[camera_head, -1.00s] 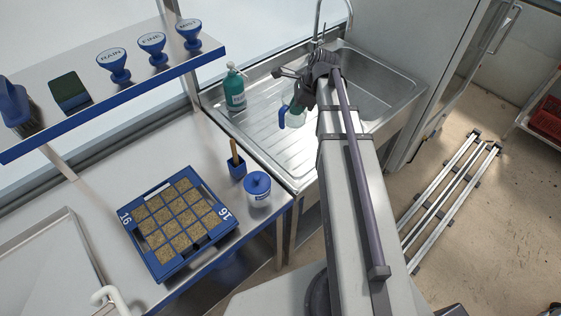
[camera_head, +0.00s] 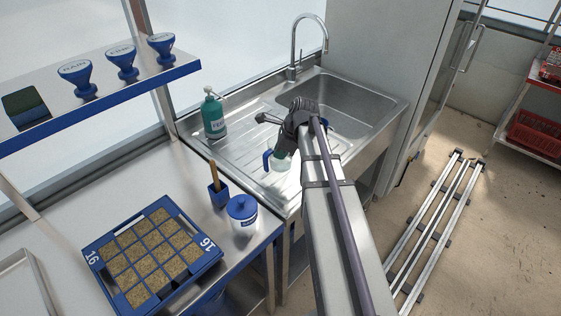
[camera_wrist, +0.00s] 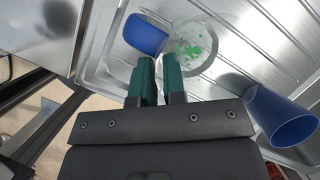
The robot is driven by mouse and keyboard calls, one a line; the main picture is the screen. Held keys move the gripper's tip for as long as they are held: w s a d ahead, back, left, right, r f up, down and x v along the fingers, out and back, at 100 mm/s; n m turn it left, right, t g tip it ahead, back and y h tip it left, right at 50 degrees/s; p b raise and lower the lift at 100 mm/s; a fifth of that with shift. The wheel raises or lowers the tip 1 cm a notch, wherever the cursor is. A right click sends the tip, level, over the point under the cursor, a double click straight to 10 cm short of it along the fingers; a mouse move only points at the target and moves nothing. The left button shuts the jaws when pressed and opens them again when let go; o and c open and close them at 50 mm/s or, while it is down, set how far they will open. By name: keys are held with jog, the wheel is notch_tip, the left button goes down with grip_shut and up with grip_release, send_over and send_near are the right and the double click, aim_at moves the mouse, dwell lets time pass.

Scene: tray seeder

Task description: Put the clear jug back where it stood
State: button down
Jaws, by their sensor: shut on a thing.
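The clear jug (camera_head: 281,163) with a blue handle (camera_head: 267,160) hangs at my gripper (camera_head: 288,145), over the drainboard near its front edge. In the wrist view the jug (camera_wrist: 196,48) shows as a clear round rim with green specks inside, just beyond the green fingertips (camera_wrist: 159,72). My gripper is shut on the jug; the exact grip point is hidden. Whether the jug's base touches the drainboard cannot be told.
A green bottle (camera_head: 213,115) stands at the drainboard's back left. The sink basin (camera_head: 350,100) is at right. A white jar with blue lid (camera_head: 242,213) and a seed tray (camera_head: 98,268) are on the bench.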

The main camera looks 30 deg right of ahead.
jog(key=shift+f, duration=0.55)
jog(key=c, duration=1.2)
grip_release()
jog(key=shift+r+p, duration=0.5)
jog(key=shift+p, duration=0.05)
jog(key=p+v, duration=1.1)
jog(key=v, duration=0.1)
jog(key=s+a+n+g+h, duration=0.1)
jog(key=s+a+n, duration=0.3)
jog(key=a+n, duration=0.2)
jog(key=s+a+f+n+g+h, duration=0.1)
jog(key=s+a+n, duration=0.2)
jog(key=a+n, duration=0.4)
jog(key=s+a+f+n+g+h, duration=0.1)
jog(key=s+a+n, duration=0.3)
jog(key=a+n, duration=0.3)
jog(key=shift+s+n+b, duration=0.15)
jog(key=shift+s+n, duration=0.05)
jog(key=shift+n, duration=0.85)
jog(key=shift+s+n+b, duration=0.15)
jog(key=shift+n, duration=0.9)
